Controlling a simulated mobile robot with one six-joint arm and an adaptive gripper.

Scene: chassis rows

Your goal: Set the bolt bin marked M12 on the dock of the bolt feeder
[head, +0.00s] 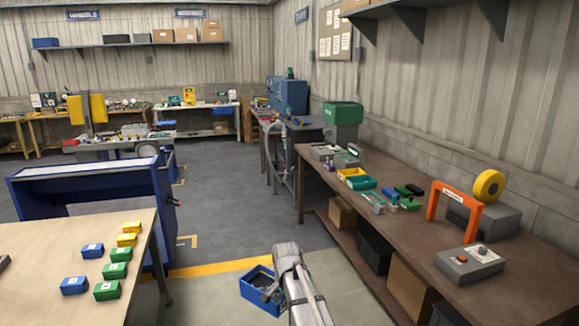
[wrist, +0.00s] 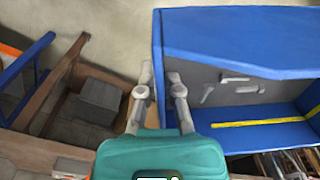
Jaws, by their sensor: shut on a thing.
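A blue open bin (head: 256,292) hangs at the end of my arm, above the floor, at the bottom middle of the head view. My gripper (wrist: 159,80) is shut on one wall of this blue bin (wrist: 240,38), which fills the right of the wrist view. Grey bolt-like pieces lie inside it. In the head view my arm covers part of its right side. No M12 mark can be read on it. I cannot tell for sure which machine is the bolt feeder; a grey machine with a green top (head: 343,113) stands at the long bench's far end.
The long brown bench (head: 400,235) on the right holds small bins, an orange arch (head: 459,195), a yellow reel (head: 489,186) and a grey control box (head: 469,262). Small blue, green and yellow boxes stand on the left table (head: 45,245). The floor (head: 235,220) between is clear.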

